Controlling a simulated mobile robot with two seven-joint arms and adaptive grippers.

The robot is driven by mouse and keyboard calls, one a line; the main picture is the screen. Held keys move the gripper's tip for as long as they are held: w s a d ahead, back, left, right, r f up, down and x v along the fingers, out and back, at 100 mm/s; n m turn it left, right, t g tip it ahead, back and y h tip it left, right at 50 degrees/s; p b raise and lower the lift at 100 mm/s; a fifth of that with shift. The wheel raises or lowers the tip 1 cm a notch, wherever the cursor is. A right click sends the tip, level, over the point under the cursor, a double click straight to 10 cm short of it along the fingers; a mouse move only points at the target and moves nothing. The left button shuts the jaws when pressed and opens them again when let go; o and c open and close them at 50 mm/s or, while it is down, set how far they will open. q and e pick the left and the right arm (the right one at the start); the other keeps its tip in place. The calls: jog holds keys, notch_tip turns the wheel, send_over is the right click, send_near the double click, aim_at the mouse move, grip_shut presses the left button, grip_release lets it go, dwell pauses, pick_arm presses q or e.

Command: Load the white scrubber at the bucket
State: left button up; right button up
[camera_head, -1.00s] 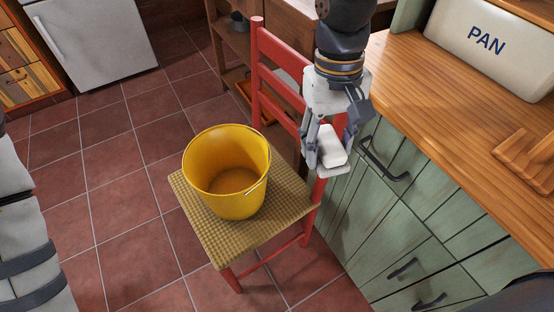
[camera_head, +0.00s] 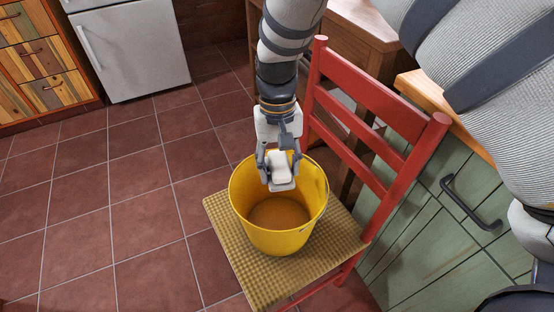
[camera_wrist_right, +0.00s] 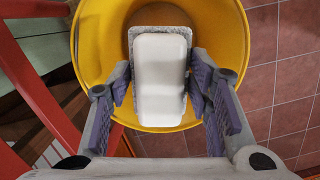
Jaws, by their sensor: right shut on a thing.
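The yellow bucket (camera_head: 250,212) stands upright on the woven seat of a red chair. My right gripper (camera_head: 279,172) is over the bucket's opening, toward its far side, pointing down. It is shut on the white scrubber (camera_head: 281,165), a white block with a grey layer along its edge. In the right wrist view the scrubber (camera_wrist_right: 160,75) sits between the purple finger pads of the gripper (camera_wrist_right: 160,95), with the yellow bucket (camera_wrist_right: 229,40) around and below it. The bucket looks empty inside. My left gripper is not in view.
The red chair's (camera_head: 370,113) backrest rises right of the bucket, close to my right arm. Green cabinets (camera_head: 440,240) with a wooden counter stand at the right. A white fridge (camera_head: 130,50) is at the back left. Tiled floor (camera_head: 100,220) is clear at the left.

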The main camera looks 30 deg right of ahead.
aim_at(279, 164)
notch_tip(279, 164, down, 22)
jog(key=b, duration=0.8)
jog(key=shift+r+b, duration=0.1)
jog(key=shift+b, duration=0.25)
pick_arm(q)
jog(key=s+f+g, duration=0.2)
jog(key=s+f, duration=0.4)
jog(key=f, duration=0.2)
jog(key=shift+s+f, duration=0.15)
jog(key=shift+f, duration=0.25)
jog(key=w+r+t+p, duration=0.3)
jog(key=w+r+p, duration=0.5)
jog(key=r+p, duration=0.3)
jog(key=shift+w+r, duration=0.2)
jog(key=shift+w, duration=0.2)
pick_arm(e)
jog(key=shift+r, duration=11.1)
jog(key=shift+r, duration=0.1)
notch_tip(279, 164, up, 4)
jog(key=shift+p, duration=0.7)
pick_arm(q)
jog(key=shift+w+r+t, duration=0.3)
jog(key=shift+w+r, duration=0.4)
